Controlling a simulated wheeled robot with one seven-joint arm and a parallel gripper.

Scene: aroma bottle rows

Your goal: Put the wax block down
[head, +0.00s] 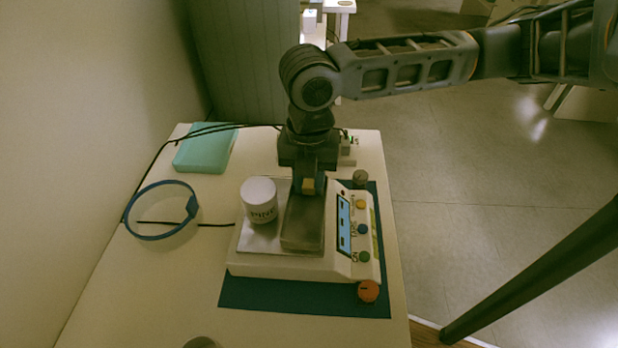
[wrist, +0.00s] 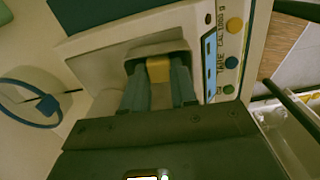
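The wax block (head: 308,185) is a small yellow piece between the fingertips of my gripper (head: 308,188). The wrist view shows the wax block (wrist: 158,68) with a finger on each side, so my gripper (wrist: 158,80) is shut on it. The block is over the far part of a grey-brown rectangular tray (head: 303,230). The tray lies on the metal pan of a white scale (head: 290,268). I cannot tell whether the block touches the tray. In the wrist view my fingers hide part of the tray (wrist: 134,66).
A white jar (head: 259,203) stands on the pan, left of the tray. The scale's buttons (head: 362,229) are at its right. An orange knob (head: 368,291) and a grey one (head: 360,178) sit nearby. A blue ring (head: 160,238), cables and a teal box (head: 205,152) lie left. The front-left table is mostly clear.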

